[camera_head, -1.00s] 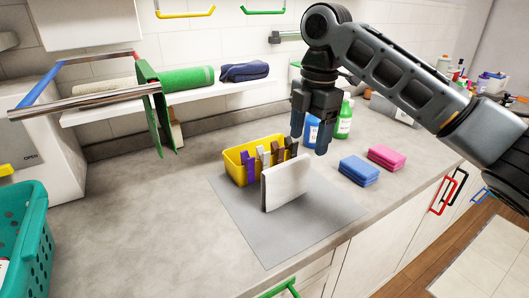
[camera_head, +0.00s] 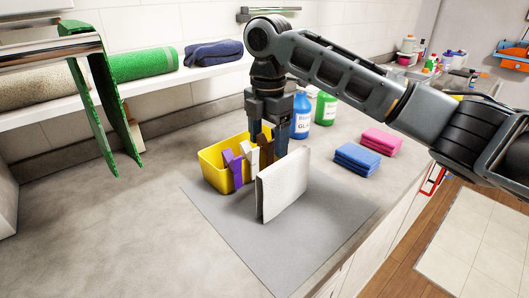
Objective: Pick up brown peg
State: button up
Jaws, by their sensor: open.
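The brown peg (camera_head: 266,153) stands in the yellow bin (camera_head: 214,176), at its right end. My gripper (camera_head: 269,150) points down over that end, its fingers apart. The brown peg shows between the fingers, one finger to its left and one to its right. I cannot tell whether they touch it. Part of the peg is hidden by my gripper and by the pale upright board (camera_head: 284,184) in front.
Purple pegs (camera_head: 234,167) and a white peg (camera_head: 250,151) stand left of the brown peg. The board stands on a grey mat (camera_head: 240,222). Blue cloths (camera_head: 357,159), pink cloths (camera_head: 380,141) and bottles (camera_head: 326,108) are to the right.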

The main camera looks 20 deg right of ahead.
aim_at(266, 151)
jog(key=shift+a+f, duration=0.1)
jog(key=shift+f, duration=1.6)
jog(key=c, duration=1.1)
jog(key=shift+o, duration=0.2)
